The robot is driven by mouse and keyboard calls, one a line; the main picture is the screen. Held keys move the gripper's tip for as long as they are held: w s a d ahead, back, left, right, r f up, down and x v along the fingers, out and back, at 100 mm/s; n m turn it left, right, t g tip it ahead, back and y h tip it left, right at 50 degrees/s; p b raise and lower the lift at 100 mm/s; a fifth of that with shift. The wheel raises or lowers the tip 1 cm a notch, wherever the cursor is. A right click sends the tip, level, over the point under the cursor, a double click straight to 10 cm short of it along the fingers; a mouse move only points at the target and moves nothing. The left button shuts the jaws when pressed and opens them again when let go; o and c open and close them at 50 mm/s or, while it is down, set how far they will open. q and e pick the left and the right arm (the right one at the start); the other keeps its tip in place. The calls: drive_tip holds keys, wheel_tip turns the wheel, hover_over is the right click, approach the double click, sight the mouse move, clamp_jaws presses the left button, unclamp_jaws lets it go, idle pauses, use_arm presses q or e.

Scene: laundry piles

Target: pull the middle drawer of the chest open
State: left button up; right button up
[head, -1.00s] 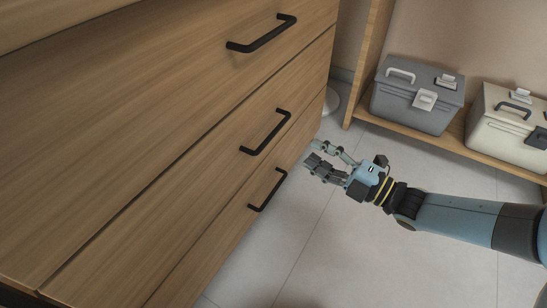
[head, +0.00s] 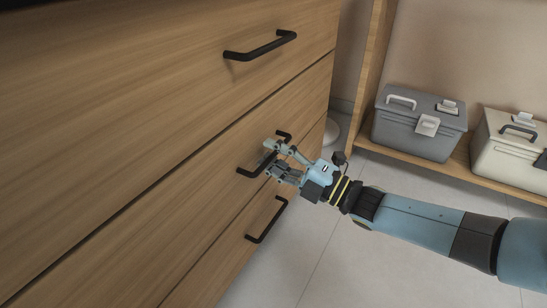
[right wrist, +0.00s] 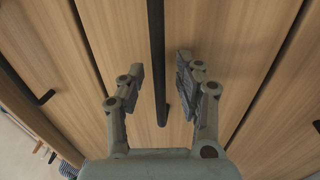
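The wooden chest (head: 130,130) fills the left of the head view, with three black bar handles showing on its drawer fronts. My right gripper (head: 269,158) is at the middle one of these handles (head: 246,172) and hides part of it. In the right wrist view this handle (right wrist: 156,50) runs between the two open fingers of my right gripper (right wrist: 159,70), with a gap on both sides. The drawer fronts look flush and closed. My left gripper is not in view.
The upper handle (head: 260,47) and lower handle (head: 266,221) stick out above and below my right gripper. A grey toolbox (head: 415,130) and a cream toolbox (head: 505,155) stand on a wooden shelf at the right. The tiled floor (head: 310,240) beside the chest is clear.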

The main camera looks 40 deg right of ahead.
clamp_jaws()
idle(0.6)
